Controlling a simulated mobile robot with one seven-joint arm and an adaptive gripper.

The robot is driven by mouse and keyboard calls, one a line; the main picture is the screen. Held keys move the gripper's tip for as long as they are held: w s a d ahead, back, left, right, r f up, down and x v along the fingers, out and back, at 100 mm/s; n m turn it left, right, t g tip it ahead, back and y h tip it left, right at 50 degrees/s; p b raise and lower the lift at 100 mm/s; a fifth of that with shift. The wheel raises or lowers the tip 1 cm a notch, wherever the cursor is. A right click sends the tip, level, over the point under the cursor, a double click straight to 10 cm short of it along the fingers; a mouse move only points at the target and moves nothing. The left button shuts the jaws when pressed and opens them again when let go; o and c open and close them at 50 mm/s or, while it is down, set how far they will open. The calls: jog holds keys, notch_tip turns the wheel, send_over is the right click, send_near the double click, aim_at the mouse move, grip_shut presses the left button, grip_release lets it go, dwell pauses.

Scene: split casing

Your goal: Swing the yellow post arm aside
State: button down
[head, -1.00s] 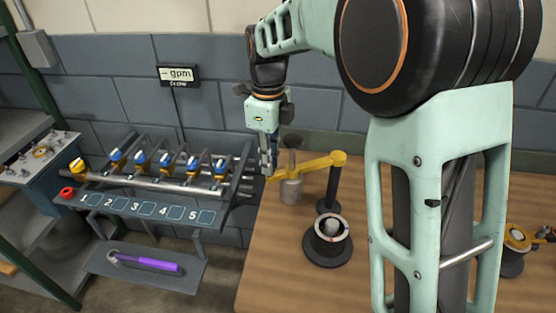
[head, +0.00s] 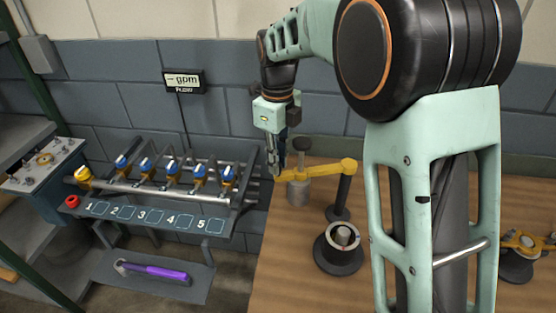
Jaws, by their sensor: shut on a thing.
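The yellow post arm (head: 325,168) sits on top of a dark upright post (head: 342,193) on the wooden bench. It reaches left from the post, above a grey metal cylinder with a dark knob (head: 299,190). My gripper (head: 278,170) points down at the bench's left edge and is shut on the free left end of the yellow arm. The fingertips are small in this view, and the exact hold is hard to make out.
A dark round casing with a pale ring (head: 342,248) stands in front of the post. A rack of blue-and-yellow valves (head: 172,172) is left of the bench. A purple-handled tool (head: 155,271) lies on a low shelf. Bare bench (head: 290,275) lies front left.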

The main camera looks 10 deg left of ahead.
jog(key=shift+w+r, duration=0.15)
jog(key=shift+w, duration=0.05)
jog(key=c, duration=1.8)
grip_release()
jog(key=shift+c, duration=0.2)
notch_tip(320, 180, up, 12)
